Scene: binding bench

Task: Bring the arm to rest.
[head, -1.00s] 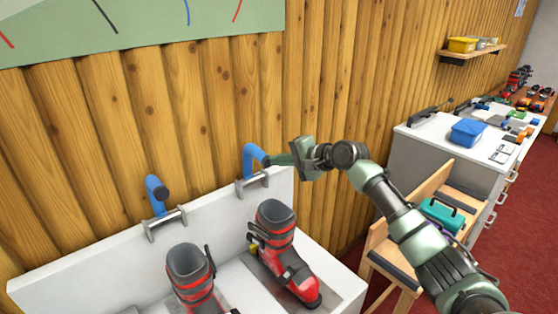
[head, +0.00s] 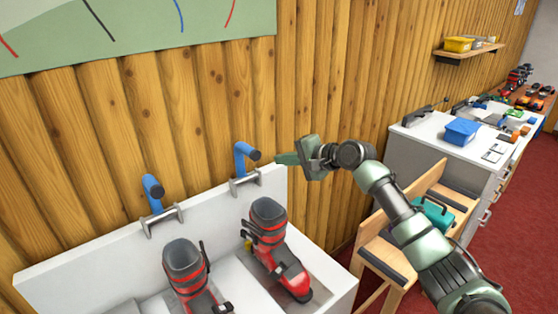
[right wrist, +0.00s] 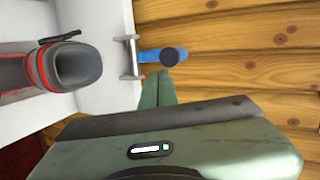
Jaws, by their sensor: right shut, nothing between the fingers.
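My right gripper (head: 281,159) is shut and empty, its fingers pointing left. It is just right of the right blue handle (head: 242,162), with a small gap between them in the head view. In the right wrist view the closed fingers (right wrist: 158,77) point toward the blue handle (right wrist: 160,57), which lies just beyond their tips. The handle stands up from a metal bracket on the white bench's back panel (head: 90,258). A second blue handle (head: 152,191) stands to its left. My left gripper is not in view.
Two black and red boots, left (head: 187,268) and right (head: 268,222), stand in the bench. A log wall (head: 335,80) rises close behind. At right are a wooden stand (head: 375,247) with a teal case (head: 434,214) and a white counter (head: 425,138) with a blue bin (head: 462,132).

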